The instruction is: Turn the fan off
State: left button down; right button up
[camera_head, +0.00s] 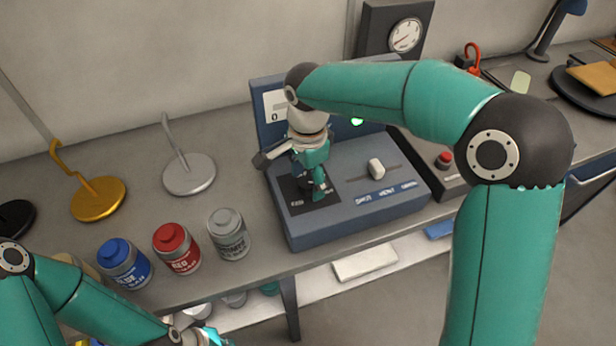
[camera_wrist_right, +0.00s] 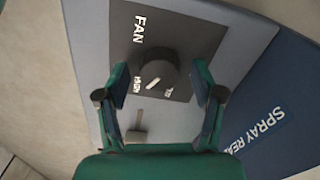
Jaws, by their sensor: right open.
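The fan control is a dark round knob (camera_wrist_right: 157,68) with a pale pointer mark, on a dark plate (camera_wrist_right: 192,45) lettered FAN. In the wrist view, the knob lies between and just beyond the two fingers of my right gripper (camera_wrist_right: 160,92), which is open and empty. In the head view, my right gripper (camera_head: 316,188) points down over the FAN plate (camera_head: 298,202) on the blue control box (camera_head: 340,226) and hides the knob. The knob's small position labels are too blurred to read fully. My left arm enters at the lower left; its fingers are not clearly shown.
A pale slider (camera_head: 376,168) sits right of the FAN plate. A red button (camera_head: 444,159) is on another box at right. Blue (camera_head: 123,264), red (camera_head: 177,250) and grey (camera_head: 228,233) cans stand left of the box. Gold (camera_head: 98,199) and silver (camera_head: 189,174) stands are behind them.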

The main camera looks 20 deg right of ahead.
jog(key=c, duration=1.1)
jog(key=shift+c, duration=0.2)
jog(key=shift+n, duration=0.3)
jog(key=n, duration=0.5)
jog(key=shift+r, duration=0.1)
jog(key=n+p, duration=0.1)
jog(key=n, duration=0.5)
jog(key=shift+w, duration=0.1)
jog(key=n+p, duration=0.1)
jog(key=n, duration=0.5)
jog(key=shift+n, duration=0.4)
jog(key=n, duration=0.5)
jog(key=shift+n+p, duration=0.3)
jog(key=shift+p, duration=0.05)
